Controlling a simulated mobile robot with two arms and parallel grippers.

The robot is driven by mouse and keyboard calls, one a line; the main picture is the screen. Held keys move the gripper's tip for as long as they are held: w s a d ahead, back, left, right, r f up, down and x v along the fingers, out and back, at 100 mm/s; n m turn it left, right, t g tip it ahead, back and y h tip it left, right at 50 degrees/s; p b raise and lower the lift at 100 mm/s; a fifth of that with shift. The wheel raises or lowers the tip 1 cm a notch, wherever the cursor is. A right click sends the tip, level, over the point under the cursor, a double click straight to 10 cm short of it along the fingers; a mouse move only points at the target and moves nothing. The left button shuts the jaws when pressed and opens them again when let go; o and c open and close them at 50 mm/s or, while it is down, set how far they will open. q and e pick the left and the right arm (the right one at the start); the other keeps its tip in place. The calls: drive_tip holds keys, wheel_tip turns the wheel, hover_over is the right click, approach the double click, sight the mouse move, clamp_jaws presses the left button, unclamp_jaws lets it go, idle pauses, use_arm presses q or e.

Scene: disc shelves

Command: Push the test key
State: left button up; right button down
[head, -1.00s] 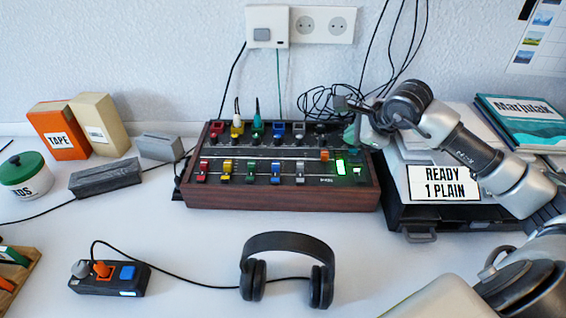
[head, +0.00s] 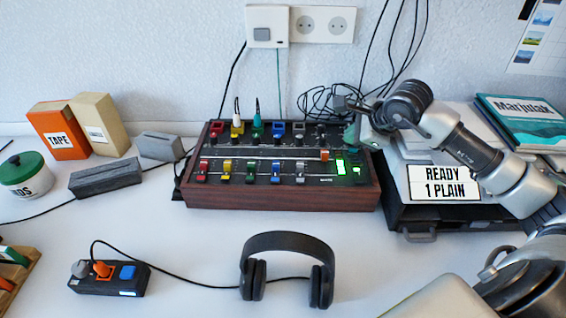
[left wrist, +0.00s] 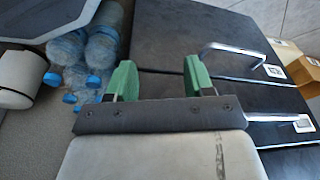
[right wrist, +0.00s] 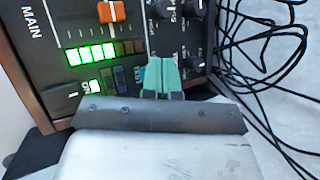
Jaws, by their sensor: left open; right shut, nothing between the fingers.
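The mixer (head: 280,193) is a dark panel in a wooden case on the table. My right gripper (head: 352,140) is at the panel's right end. In the right wrist view its green fingers (right wrist: 161,68) are shut together and empty, over the panel beside a row of small keys. One key (right wrist: 91,87) is lit and reads ON; darker keys (right wrist: 122,77) sit between it and the fingers. I cannot read a test label or tell whether the fingertips touch the panel. My left gripper (left wrist: 160,82) is open and empty, away from the table.
An orange fader (right wrist: 111,12) and a green-lit meter (right wrist: 92,54) are near the right fingers. Black cables (right wrist: 265,60) hang beside the panel. Headphones (head: 287,240) and a small control box (head: 108,288) lie in front. A drawer cabinet (left wrist: 235,35) and bottles (left wrist: 100,50) are near my left gripper.

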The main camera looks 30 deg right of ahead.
drive_tip(key=shift+f, duration=0.1)
drive_tip(key=shift+f+b, duration=0.15)
drive_tip(key=shift+b, duration=0.15)
drive_tip(key=shift+f, duration=0.15)
use_arm(q)
drive_tip(key=shift+w+d+r, duration=0.1)
drive_tip(key=shift+w+r, duration=0.1)
drive_tip(key=shift+r, duration=0.5)
drive_tip(key=shift+w+a+r, duration=0.1)
drive_tip(key=shift+w+r, duration=0.15)
drive_tip(key=shift+r, duration=0.45)
drive_tip(key=shift+w+d+r, duration=0.1)
drive_tip(key=shift+w+r, duration=0.1)
drive_tip(key=shift+r, duration=0.5)
drive_tip(key=shift+r+b, duration=0.1)
drive_tip(key=shift+b, duration=0.25)
use_arm(e)
drive_tip(key=shift+f, duration=0.1)
drive_tip(key=shift+s, duration=0.1)
use_arm(q)
drive_tip(key=shift+w+r, duration=0.2)
drive_tip(key=shift+r, duration=0.15)
use_arm(e)
drive_tip(key=shift+f, duration=0.1)
